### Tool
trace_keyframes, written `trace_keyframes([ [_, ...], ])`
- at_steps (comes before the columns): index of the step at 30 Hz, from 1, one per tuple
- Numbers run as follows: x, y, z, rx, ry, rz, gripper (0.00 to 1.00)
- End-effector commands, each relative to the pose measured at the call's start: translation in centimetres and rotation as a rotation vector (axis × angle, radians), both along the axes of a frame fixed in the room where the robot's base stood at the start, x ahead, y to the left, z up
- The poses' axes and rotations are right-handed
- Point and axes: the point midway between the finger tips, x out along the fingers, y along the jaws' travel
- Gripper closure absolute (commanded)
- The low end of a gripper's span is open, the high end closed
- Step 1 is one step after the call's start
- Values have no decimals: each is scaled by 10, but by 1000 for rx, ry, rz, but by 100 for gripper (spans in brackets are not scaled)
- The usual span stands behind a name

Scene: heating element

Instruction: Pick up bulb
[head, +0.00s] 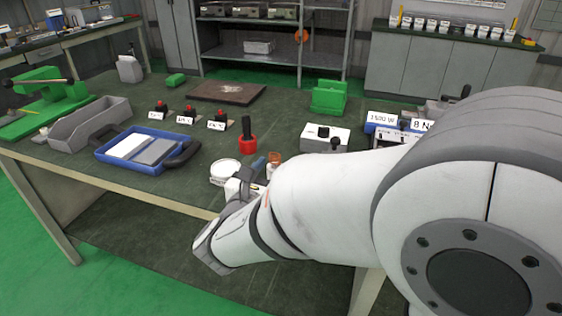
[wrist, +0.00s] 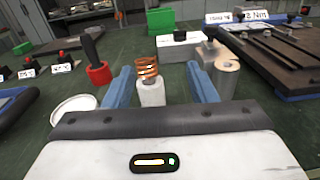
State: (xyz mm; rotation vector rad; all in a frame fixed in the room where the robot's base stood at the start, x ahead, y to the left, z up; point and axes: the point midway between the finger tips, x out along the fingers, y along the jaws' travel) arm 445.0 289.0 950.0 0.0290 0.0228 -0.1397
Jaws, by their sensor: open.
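A small white piece with a copper coil on top (wrist: 149,86) stands upright on the table between my fingers in the wrist view. Its coil also shows in the head view (head: 275,158). It is the most bulb-like thing in view, but I cannot tell for sure that it is the bulb. My gripper (wrist: 160,70) is open, with one blue finger on each side of the piece, and there are visible gaps to both. In the head view my gripper (head: 257,170) is low over the table's front part, partly hidden by my arm.
A pale cylinder (wrist: 228,76) stands just right of my right finger. A red holder with a black handle (wrist: 97,68) and a round white dish (wrist: 73,107) are at the left. A white box (wrist: 180,45) stands behind. A blue tray (head: 148,150) lies farther left.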

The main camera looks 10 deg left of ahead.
Motion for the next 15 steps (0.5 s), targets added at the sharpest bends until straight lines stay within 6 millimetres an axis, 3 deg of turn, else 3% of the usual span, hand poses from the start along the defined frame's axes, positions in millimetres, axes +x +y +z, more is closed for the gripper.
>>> trace_keyframes([
  [4,2,15,-3,-33,-21,45,48],
  [15,47,15,-3,-32,-22,51,48],
])
